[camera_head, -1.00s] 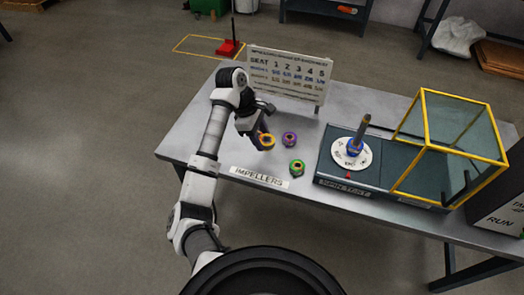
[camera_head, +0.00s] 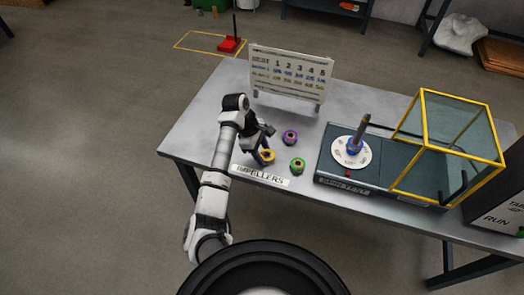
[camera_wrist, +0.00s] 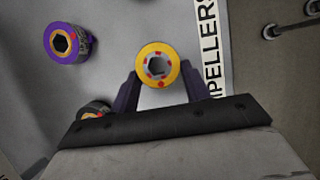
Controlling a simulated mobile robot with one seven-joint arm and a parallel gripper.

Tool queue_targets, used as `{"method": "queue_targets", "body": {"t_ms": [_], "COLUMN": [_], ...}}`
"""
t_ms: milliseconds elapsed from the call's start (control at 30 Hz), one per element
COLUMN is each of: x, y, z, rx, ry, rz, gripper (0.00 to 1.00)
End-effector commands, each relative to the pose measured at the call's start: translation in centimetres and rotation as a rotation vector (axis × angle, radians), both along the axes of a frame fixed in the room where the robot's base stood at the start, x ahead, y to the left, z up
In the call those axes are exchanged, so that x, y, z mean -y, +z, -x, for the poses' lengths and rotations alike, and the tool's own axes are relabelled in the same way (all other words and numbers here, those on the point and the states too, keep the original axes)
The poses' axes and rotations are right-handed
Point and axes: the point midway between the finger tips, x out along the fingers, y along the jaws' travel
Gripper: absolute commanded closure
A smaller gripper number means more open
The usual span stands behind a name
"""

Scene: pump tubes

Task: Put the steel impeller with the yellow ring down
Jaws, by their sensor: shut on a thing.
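The steel impeller with the yellow ring (camera_head: 266,157) is between the fingers of my gripper (camera_head: 259,150), close to the metal table by the IMPELLERS label. In the wrist view the yellow-ringed impeller (camera_wrist: 158,65) shows its ring and central bore from above, with a dark finger of my gripper (camera_wrist: 157,80) on each side. My gripper is shut on it. I cannot tell whether its underside touches the table.
A purple-ringed impeller (camera_head: 290,137) and a green-ringed impeller (camera_head: 298,165) stand close by on the table (camera_head: 205,135). The IMPELLERS label (camera_head: 261,176) lies at the front edge. A seat chart (camera_head: 291,72) stands behind, and the spin test unit (camera_head: 347,187) is to the right.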

Motion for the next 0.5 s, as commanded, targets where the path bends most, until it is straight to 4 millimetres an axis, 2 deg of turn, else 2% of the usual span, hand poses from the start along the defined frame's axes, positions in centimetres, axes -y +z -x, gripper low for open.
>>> {"method": "queue_targets", "body": {"t_ms": [33, 67, 200, 500], "x": [-0.03, -0.02, -0.01, 0.01], "y": [-0.34, -0.24, -0.17, -0.04], "z": [-0.01, -0.01, 0.01, 0.00], "rx": [0.001, 0.000, 0.000, 0.000], "ry": [0.000, 0.000, 0.000, 0.000], "rz": [-0.001, 0.000, 0.000, 0.000], "gripper": [0.86, 0.51, 0.33, 0.32]}}
